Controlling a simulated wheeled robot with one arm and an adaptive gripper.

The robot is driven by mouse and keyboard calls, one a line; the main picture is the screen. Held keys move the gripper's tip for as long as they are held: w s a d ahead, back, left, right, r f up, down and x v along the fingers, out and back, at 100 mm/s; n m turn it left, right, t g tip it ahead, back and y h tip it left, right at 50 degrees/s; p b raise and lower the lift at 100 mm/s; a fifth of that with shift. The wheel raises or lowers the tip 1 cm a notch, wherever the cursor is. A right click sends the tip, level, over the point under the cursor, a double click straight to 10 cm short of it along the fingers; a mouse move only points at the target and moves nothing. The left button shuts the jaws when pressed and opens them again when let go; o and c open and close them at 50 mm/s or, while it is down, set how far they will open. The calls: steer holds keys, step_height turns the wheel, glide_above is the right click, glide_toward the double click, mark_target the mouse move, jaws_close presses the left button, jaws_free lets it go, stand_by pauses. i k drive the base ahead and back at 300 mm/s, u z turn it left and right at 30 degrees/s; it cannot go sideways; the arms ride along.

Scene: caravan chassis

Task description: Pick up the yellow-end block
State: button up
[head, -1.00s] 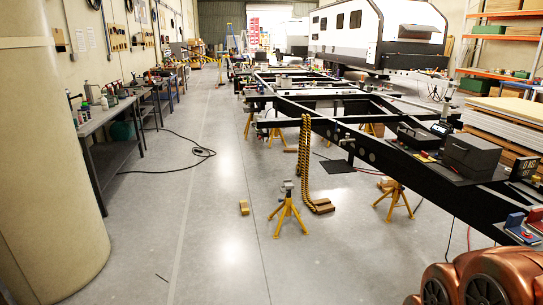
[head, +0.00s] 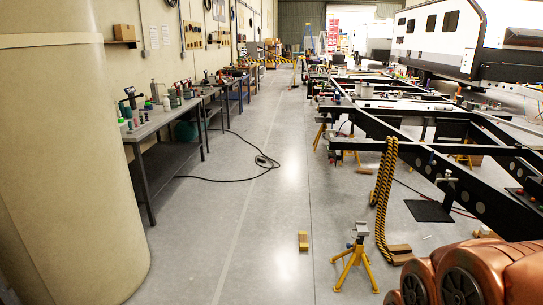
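The yellow-end block (head: 303,241) is a small wooden-brown block with yellow on it. It lies on the bare grey floor, just left of a yellow jack stand (head: 355,258), with a gap between them. Nothing covers it in the head view. My gripper is not in view, so its state does not show. Copper-coloured rounded parts of my arm fill the bottom right corner, well to the right of the block and nearer the camera.
A large beige column (head: 75,190) stands close at left, beside a workbench (head: 165,121) with tools. A black cable (head: 225,179) lies on the floor. The black chassis (head: 470,165) and a yellow-black hanging loop (head: 384,200) are at right. The middle aisle is clear.

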mark_target(303, 242)
steer(key=u, duration=0.25)
steer(key=i, duration=1.8)
steer(key=u, duration=0.2)
steer(key=i, duration=1.8)
